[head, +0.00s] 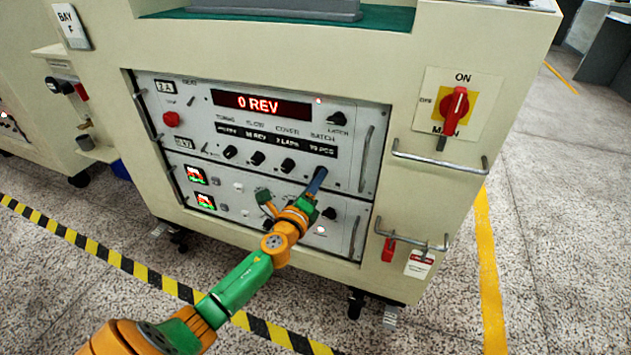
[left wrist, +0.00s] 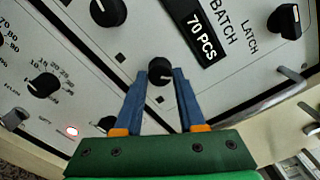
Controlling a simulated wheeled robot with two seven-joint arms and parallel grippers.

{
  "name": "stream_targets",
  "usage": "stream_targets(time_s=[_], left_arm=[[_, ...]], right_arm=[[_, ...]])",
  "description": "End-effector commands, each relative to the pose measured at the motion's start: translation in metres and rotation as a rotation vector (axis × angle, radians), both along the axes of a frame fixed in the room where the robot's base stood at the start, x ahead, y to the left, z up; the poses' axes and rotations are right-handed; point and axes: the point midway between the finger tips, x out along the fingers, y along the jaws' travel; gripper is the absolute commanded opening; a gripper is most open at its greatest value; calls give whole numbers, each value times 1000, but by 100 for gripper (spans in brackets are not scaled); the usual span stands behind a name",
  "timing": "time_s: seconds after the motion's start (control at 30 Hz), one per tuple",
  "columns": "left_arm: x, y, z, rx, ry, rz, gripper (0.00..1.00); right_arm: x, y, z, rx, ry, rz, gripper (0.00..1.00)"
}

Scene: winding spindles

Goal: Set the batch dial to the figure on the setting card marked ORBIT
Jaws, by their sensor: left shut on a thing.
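The batch dial (left wrist: 159,70) is a small black knob below the BATCH window (left wrist: 207,37), which reads 70 PCS. My left gripper (head: 317,181) reaches the right part of the upper panel, under the BATCH label. In the left wrist view its two blue fingers stand on either side of the batch dial, shut on it. In the head view the fingers hide this dial. No card that I can read as ORBIT shows in either view. My right gripper is not in view.
Other black knobs (head: 257,158) sit left of the batch dial. A LATCH knob (head: 337,118) is above right. The red display (head: 261,104) reads 0 REV. A red main switch (head: 454,110), metal handles (head: 440,160) and a white tag (head: 420,263) are on the right.

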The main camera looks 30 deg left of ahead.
Motion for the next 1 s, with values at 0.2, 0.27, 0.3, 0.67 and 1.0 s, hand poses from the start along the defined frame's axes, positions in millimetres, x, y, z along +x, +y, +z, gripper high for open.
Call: stream_targets(time_s=[0.2,0.27,0.3,0.67,1.0], left_arm=[[0,0,0,28,7,-1,0],[0,0,0,30,8,-1,0],[0,0,0,31,8,-1,0],[0,0,0,30,8,-1,61],[-2,0,0,29,8,-1,69]], right_arm=[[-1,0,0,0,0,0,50],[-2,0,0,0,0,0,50],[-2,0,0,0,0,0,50],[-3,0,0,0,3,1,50],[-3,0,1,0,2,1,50]])
